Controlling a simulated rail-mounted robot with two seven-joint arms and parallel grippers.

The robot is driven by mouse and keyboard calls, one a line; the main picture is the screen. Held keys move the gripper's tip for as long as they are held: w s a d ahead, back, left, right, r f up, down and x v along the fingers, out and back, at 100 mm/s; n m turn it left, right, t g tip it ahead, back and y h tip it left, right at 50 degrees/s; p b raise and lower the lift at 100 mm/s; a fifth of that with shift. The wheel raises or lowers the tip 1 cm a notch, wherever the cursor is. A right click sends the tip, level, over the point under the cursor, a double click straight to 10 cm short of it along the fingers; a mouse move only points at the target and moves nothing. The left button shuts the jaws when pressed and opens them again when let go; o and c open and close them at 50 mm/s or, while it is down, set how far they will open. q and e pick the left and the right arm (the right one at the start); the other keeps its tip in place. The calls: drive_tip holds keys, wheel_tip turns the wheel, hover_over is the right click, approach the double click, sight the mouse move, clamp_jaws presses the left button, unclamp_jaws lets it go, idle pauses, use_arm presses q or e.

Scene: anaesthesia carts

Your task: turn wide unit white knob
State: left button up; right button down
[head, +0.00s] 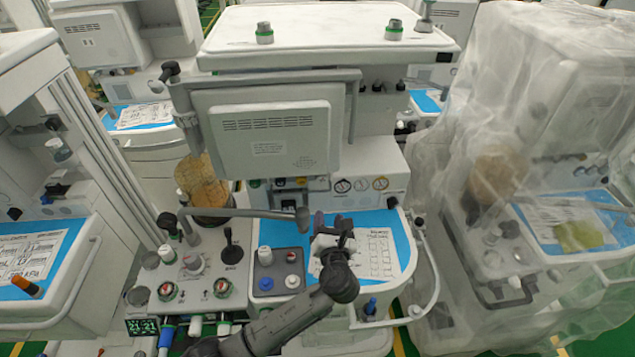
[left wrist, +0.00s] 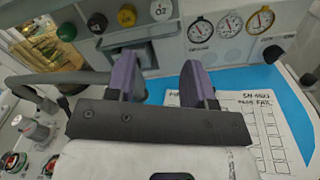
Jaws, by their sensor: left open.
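The wide middle cart (head: 330,35) has several knobs on its front. A tall white knob (head: 265,255) stands on a grey panel, with a smaller white knob (head: 292,281) nearer the front; I cannot tell which one is the task's knob. My left gripper (head: 330,222) is over the blue worktop, right of and behind the grey panel. Its purple fingers are apart and empty, which also shows in the left wrist view (left wrist: 162,82). My right gripper is out of view.
A grey bar (head: 240,213) crosses behind the knobs. A printed sheet (head: 376,250) lies on the blue worktop (head: 268,237). A monitor back (head: 268,135) hangs above. Gauges (left wrist: 230,25) line the back wall. A plastic-draped cart (head: 540,130) stands at right.

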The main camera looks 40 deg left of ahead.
sight(323, 181)
use_arm(q)
drive_tip(key=w+a+m, duration=0.1)
drive_tip(key=w+a, duration=0.1)
drive_tip(key=a, duration=0.1)
drive_tip(key=w+a+m+b, duration=0.1)
drive_tip(key=w+a+m, duration=0.1)
drive_tip(key=w+a, duration=0.1)
drive_tip(key=w+a+m+b, duration=0.1)
drive_tip(key=w+a, duration=0.2)
drive_tip(key=shift+w+m, duration=0.15)
drive_tip(key=shift+m, duration=0.15)
drive_tip(key=shift+x, duration=0.8)
